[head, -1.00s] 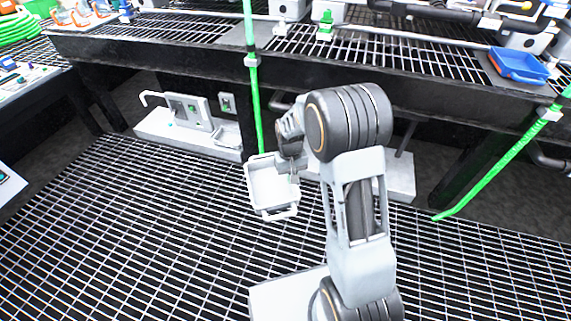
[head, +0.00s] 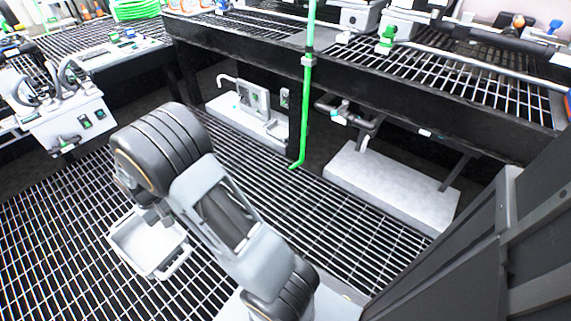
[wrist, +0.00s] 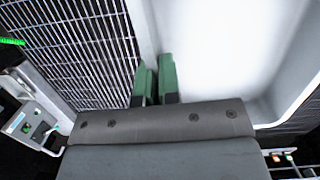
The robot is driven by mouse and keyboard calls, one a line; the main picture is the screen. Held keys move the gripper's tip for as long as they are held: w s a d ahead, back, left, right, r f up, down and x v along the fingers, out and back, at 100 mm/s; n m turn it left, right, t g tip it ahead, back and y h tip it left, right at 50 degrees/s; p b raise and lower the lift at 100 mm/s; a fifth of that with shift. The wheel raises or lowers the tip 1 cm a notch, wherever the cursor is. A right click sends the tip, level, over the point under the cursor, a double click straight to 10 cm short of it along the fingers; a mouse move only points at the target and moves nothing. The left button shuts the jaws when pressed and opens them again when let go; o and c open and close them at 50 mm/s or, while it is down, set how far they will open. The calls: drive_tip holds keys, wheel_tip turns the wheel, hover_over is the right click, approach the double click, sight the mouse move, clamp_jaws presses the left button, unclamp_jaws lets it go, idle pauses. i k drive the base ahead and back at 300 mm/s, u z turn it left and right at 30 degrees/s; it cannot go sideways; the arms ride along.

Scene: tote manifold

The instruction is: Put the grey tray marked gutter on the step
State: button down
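My gripper (head: 160,212) is shut on the rim of a light grey tray (head: 146,250) with a bar handle, held above the floor grating at lower left. In the wrist view the two green fingers (wrist: 156,84) pinch the tray's wall, and its pale inside (wrist: 215,50) shows at right. No gutter marking is readable on it. A bare pale grey slab (head: 390,188), which looks like the step, lies under the bench at right. A second slab (head: 225,108) at centre bears a panel with a bent pipe and a small tray-like piece.
A black bench (head: 430,115) with a grated top runs above both slabs. A green pole (head: 307,100) stands in front of it. A white control box (head: 75,120) is at left, and a dark frame (head: 510,240) at right. Open grating (head: 290,205) lies between.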

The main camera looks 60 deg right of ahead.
sight(359, 177)
drive_tip(key=u, duration=0.75)
drive_tip(key=k, duration=1.45)
drive_tip(key=z, duration=1.85)
drive_tip(key=i, duration=1)
